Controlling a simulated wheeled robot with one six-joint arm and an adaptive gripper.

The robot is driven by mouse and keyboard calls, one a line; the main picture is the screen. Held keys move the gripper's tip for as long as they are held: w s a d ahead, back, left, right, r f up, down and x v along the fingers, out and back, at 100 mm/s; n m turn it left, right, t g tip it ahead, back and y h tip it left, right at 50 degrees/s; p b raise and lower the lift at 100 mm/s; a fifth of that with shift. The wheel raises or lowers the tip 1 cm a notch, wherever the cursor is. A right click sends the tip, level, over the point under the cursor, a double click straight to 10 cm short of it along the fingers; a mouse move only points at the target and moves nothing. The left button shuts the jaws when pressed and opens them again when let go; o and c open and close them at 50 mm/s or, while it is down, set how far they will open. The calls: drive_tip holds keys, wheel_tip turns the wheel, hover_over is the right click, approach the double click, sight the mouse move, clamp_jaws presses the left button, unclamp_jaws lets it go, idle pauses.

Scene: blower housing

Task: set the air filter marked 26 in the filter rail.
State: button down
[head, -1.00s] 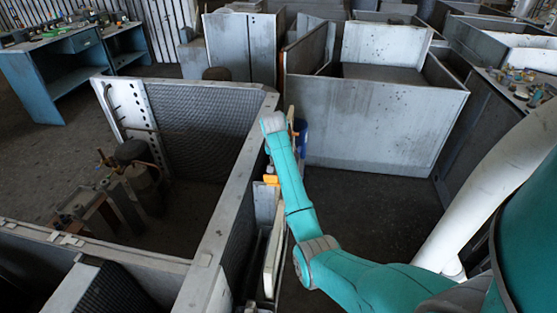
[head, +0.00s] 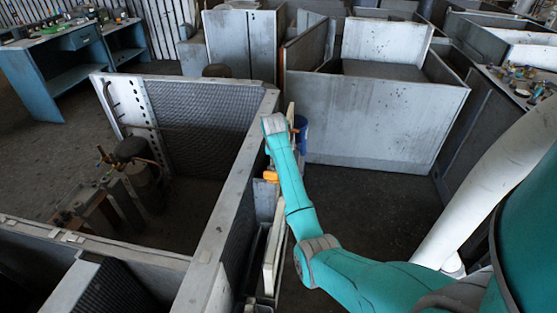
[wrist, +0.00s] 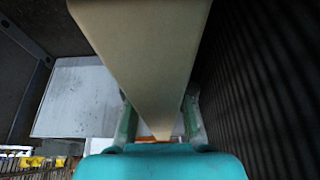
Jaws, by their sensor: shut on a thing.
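The air filter is a long, thin, cream panel (head: 273,245) standing on edge beside the right outer wall of the blower housing (head: 222,215) in the head view. My arm hides part of it, and no number can be read. In the wrist view the filter (wrist: 145,55) runs between the two fingers of my gripper (wrist: 160,122), which is shut on it. The gripper itself is mostly hidden behind my arm in the head view. A narrow dark gap separates the filter from the housing wall. I cannot clearly make out the filter rail or whether the filter touches it.
A dark ribbed surface (wrist: 265,80) stands close on the right in the wrist view. A small orange part (head: 270,176) and a blue cylinder (head: 301,132) show near my arm. A large grey metal box (head: 375,125) stands behind; dark floor (head: 365,215) is clear to the right.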

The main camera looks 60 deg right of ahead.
drive_tip(key=shift+f, duration=0.75)
idle(0.5)
drive_tip(key=c, duration=0.9)
unclamp_jaws()
drive_tip(key=shift+c, duration=0.2)
drive_tip(key=shift+o, duration=0.3)
drive_tip(key=o, duration=0.4)
